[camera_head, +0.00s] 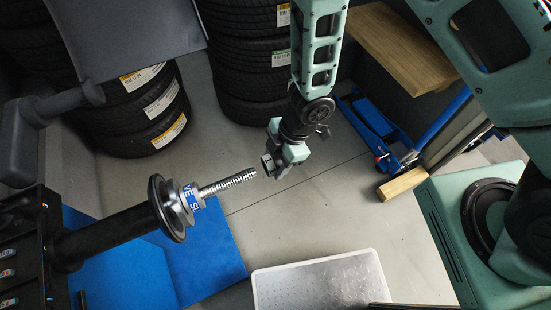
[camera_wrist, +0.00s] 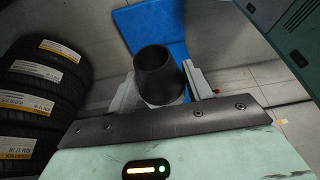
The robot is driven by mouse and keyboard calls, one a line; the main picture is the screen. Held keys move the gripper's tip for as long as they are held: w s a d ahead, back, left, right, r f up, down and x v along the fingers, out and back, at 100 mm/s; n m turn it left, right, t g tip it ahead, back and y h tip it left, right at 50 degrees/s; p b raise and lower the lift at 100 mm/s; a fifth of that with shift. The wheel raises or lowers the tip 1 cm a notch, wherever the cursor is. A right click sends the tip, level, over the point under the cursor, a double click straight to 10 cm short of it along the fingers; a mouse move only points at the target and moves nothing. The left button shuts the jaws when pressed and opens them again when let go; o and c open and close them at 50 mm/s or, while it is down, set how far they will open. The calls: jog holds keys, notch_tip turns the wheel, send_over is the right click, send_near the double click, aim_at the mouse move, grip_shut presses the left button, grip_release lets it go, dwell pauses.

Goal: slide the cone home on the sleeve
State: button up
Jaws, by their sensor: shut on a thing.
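My gripper (camera_head: 272,166) is shut on the dark cone (camera_head: 266,165), to the right of the free tip of the silver threaded shaft (camera_head: 228,184). A small gap shows between cone and shaft tip. In the wrist view the cone (camera_wrist: 158,76) is a dark, hollow-looking, round-mouthed piece between two pale fingers. At the shaft's base sits a silver collar with a blue lettered band (camera_head: 193,196), against a dark round flange (camera_head: 167,208). I cannot tell which part here is the sleeve. The shaft does not show in the wrist view.
Stacked tyres (camera_head: 248,60) stand at the back, with more at the back left. A blue mat (camera_head: 215,245) lies under the shaft. A white tray (camera_head: 322,285) is at the front. Grey floor lies open between.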

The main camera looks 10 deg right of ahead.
aim_at(232, 178)
jog(key=shift+s+a+p, duration=0.2)
jog(key=shift+a+p, duration=0.1)
jog(key=shift+a, duration=0.5)
dwell(2.1)
jog(key=shift+s+a, duration=0.1)
jog(key=shift+a, duration=0.25)
jog(key=shift+s+a, duration=0.2)
jog(key=shift+a, duration=0.45)
jog(key=shift+s+a, duration=0.15)
jog(key=shift+a, duration=0.5)
jog(key=shift+s+a, duration=0.2)
jog(key=shift+a, duration=0.45)
jog(key=shift+s+a, duration=0.1)
jog(key=shift+a, duration=0.25)
jog(key=shift+s+a, duration=0.2)
jog(key=shift+a, duration=0.4)
jog(key=shift+s+a, duration=0.1)
jog(key=shift+a, duration=0.2)
jog(key=shift+s+a, duration=0.2)
jog(key=shift+a, duration=0.5)
jog(key=shift+s+a, duration=0.15)
jog(key=shift+a, duration=0.5)
